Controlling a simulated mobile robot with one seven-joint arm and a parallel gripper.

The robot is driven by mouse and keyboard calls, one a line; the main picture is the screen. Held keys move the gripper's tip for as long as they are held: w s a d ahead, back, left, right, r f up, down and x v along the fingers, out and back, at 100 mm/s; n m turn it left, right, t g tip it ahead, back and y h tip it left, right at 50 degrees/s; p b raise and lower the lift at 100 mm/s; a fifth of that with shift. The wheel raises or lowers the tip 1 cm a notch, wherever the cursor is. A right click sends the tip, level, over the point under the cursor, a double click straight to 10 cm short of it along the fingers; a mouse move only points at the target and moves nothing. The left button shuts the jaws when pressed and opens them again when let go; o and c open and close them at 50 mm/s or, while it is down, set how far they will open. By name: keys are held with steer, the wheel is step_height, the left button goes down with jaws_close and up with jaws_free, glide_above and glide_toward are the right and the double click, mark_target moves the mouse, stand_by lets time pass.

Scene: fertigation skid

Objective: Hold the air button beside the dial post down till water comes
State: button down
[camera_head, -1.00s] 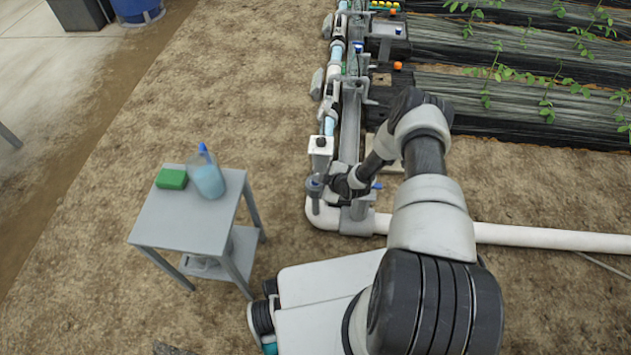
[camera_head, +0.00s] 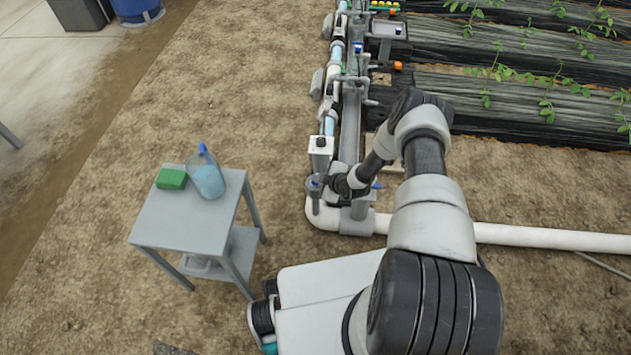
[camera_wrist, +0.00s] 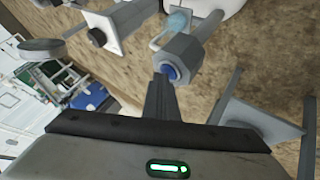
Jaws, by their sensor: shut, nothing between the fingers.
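The air button is a blue disc (camera_wrist: 170,72) set in a grey hexagonal collar (camera_wrist: 186,54) in the wrist view. In the head view the collar's grey post (camera_head: 315,190) stands at the near end of the pipe run. My gripper (camera_wrist: 160,82) is shut and empty, its fingertips right at the button and covering part of it. I cannot tell whether they touch it or how far it is pressed. The dial post, with a black knob on a pale plate (camera_head: 320,144), stands just beyond; it also shows in the wrist view (camera_wrist: 98,37). No flowing water is visible.
A grey side table (camera_head: 190,222) on the left holds a green block (camera_head: 171,179) and a bottle of blue liquid (camera_head: 208,181). A white pipe (camera_head: 550,238) runs right along the ground. Bare soil lies between table and pipes.

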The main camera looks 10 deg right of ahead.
steer(key=shift+r+p, duration=0.45)
steer(key=shift+r, duration=0.35)
steer(key=shift+r+p, duration=1.7)
steer(key=shift+r, duration=0.8)
